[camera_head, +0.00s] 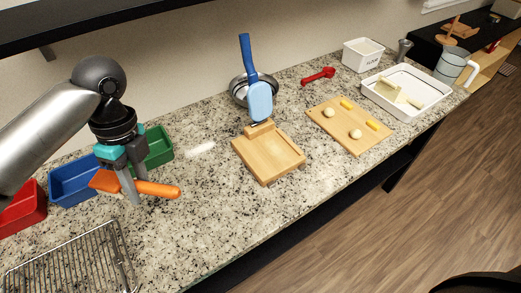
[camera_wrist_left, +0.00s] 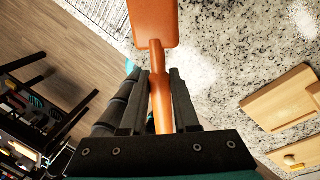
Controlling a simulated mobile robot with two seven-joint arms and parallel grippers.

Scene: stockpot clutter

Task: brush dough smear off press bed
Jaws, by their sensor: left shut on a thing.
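My left gripper (camera_head: 134,192) is shut on an orange tool (camera_head: 158,189) with a flat broad end, held over the counter at the left. In the left wrist view the orange tool (camera_wrist_left: 155,22) runs up from between the fingers, its flat end away from me. The wooden press bed (camera_head: 272,158) lies on the counter to the right, apart from the gripper. Its blue paddle (camera_head: 260,100) stands raised at the back edge. The bed also shows in the left wrist view (camera_wrist_left: 280,98). I cannot make out a dough smear on it. My right gripper is not in view.
Blue (camera_head: 74,183), green (camera_head: 155,148) and red (camera_head: 22,212) bins and a wire rack (camera_head: 72,262) are near the left arm. A metal bowl (camera_head: 239,89) stands behind the press; a dough board (camera_head: 333,133) lies right.

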